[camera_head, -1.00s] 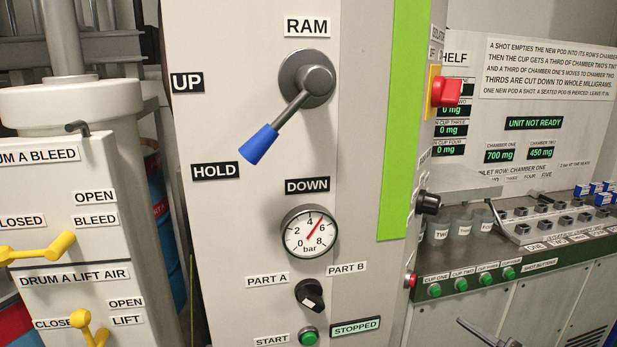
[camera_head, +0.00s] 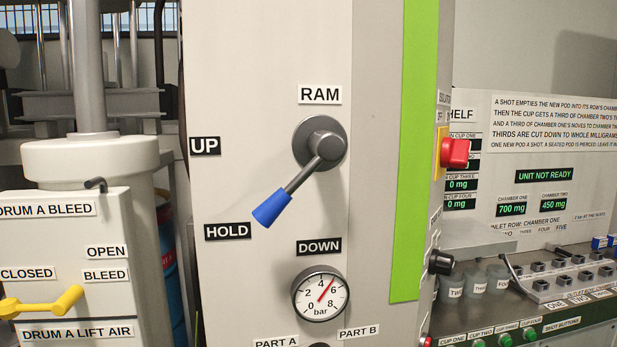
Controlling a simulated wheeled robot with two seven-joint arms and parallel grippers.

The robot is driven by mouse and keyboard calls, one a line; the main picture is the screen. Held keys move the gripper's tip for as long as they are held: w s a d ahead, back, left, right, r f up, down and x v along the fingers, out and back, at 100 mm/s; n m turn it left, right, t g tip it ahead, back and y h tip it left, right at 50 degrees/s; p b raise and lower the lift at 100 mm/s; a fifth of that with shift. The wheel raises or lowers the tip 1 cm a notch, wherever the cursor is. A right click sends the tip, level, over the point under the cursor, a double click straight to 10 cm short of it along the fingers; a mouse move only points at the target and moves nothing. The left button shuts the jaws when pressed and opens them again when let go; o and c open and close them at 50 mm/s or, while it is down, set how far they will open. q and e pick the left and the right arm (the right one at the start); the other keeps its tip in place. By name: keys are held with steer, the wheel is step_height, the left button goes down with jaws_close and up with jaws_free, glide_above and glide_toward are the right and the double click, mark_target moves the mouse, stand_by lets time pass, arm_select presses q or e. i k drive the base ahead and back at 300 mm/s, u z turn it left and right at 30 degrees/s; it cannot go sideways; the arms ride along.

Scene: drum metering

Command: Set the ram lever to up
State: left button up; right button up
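The ram lever (camera_head: 299,178) is a grey arm on a round grey hub (camera_head: 320,142) under the RAM label (camera_head: 319,94). Its blue handle (camera_head: 271,208) points down and to the left, close to the HOLD label (camera_head: 228,231). The UP label (camera_head: 205,146) is higher on the left, level with the hub. The DOWN label (camera_head: 318,246) is below the hub. Neither of my grippers shows in the head view, and nothing touches the lever.
A pressure gauge (camera_head: 321,293) below the lever reads about 5 bar. A red switch (camera_head: 455,153) sticks out on the panel's right edge. The panel face around the lever is clear.

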mark_target(326, 147)
steer(key=u, duration=1.65)
steer(key=k, duration=1.05)
steer(key=z, duration=1.6)
steer(key=i, duration=0.5)
steer(key=z, duration=0.15)
